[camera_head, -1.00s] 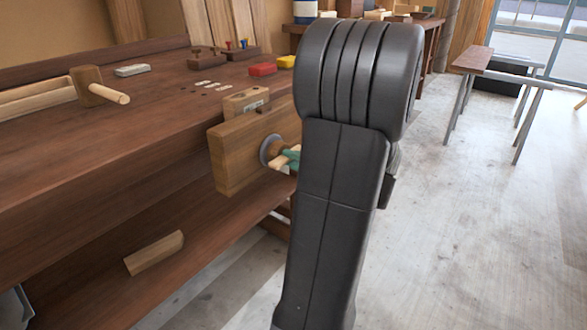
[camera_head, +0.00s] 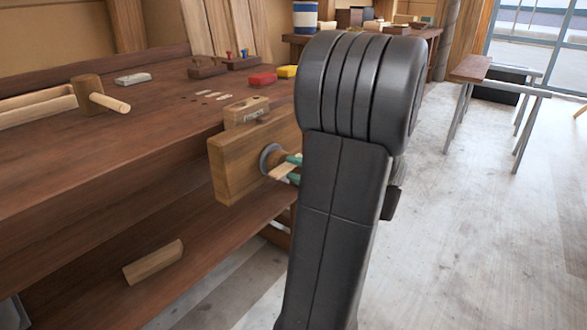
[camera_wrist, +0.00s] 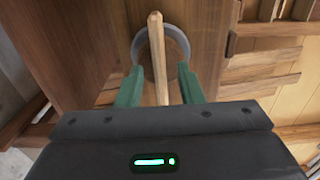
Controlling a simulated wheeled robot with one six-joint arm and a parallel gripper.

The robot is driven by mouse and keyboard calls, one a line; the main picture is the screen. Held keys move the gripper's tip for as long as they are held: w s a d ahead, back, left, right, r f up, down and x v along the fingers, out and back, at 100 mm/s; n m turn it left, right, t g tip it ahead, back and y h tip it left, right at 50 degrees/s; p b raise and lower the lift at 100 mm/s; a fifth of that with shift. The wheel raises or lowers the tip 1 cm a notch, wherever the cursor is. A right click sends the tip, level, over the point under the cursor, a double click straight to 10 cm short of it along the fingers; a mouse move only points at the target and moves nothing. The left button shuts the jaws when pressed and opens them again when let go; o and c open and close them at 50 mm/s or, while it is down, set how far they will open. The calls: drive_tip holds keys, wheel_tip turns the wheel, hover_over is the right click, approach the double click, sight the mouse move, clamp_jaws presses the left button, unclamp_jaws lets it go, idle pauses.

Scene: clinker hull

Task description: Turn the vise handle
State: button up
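The vise has a wooden jaw block (camera_head: 235,168) on the bench's front edge, with a grey round collar (camera_head: 268,155) on its face. The light wooden vise handle (camera_head: 282,171) sticks out at the collar. In the wrist view the handle (camera_wrist: 157,50) is a bar running roughly upright across the grey collar (camera_wrist: 175,41). My gripper (camera_wrist: 160,69) has its two green fingers on either side of the handle, apart, with a visible gap on each side. In the head view my arm hides most of the gripper (camera_head: 294,169); only the green fingertips show.
The workbench (camera_head: 150,135) carries a mallet (camera_head: 95,93), a grey block (camera_head: 132,79), and red (camera_head: 262,79) and yellow (camera_head: 287,71) blocks. A loose wood block (camera_head: 153,262) lies on the lower shelf. Open floor (camera_head: 470,240) lies to the right.

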drive_tip(key=p+v, duration=0.2)
drive_tip(key=v, duration=1)
drive_tip(key=shift+s+d, duration=0.2)
drive_tip(key=shift+d, duration=0.05)
drive_tip(key=b+x, duration=0.2)
drive_tip(key=x, duration=1)
drive_tip(key=shift+w+a, duration=0.15)
drive_tip(key=shift+a, duration=0.1)
drive_tip(key=shift+w+a, duration=0.4)
drive_tip(key=shift+a, duration=0.1)
